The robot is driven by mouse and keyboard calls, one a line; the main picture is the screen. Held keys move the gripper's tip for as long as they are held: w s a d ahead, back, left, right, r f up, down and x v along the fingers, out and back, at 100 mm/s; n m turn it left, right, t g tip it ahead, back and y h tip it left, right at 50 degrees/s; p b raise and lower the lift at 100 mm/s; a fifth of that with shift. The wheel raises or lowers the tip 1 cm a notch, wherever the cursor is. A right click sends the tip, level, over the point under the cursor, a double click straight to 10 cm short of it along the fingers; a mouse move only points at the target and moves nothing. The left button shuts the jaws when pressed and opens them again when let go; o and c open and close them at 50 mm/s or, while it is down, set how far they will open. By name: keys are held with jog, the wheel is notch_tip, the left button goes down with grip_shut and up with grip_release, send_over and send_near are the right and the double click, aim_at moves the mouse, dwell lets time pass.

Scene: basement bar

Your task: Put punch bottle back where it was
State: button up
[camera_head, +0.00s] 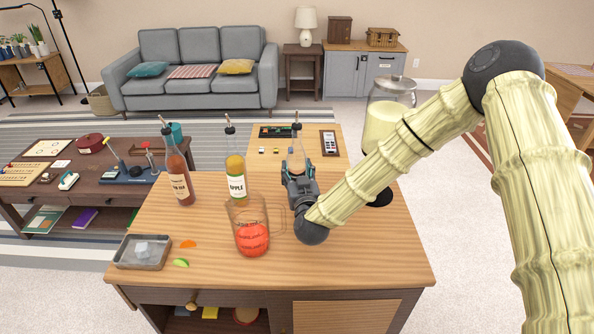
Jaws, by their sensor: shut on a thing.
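My gripper (298,175) is shut on a clear bottle with a dark pour spout, taken to be the punch bottle (297,143). The bottle is upright, toward the back right of the wooden counter (370,245). The gripper hides its lower part and any label, so I cannot tell whether its base touches the counter. To its left stand a bottle labelled apple (236,165) and a reddish-brown bottle (179,170), both with pour spouts. A glass pitcher (248,212) with red contents stands in front of the apple bottle.
A metal tray (127,265) with ice sits at the front left, beside an orange piece (188,244) and a lime wedge (181,263). A large glass dispenser (385,120) stands at the right, partly behind my arm. The counter's front right is clear.

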jog(key=shift+f, duration=0.1)
jog(key=o, duration=1.6)
jog(key=s+d+b, duration=0.2)
jog(key=s, duration=1)
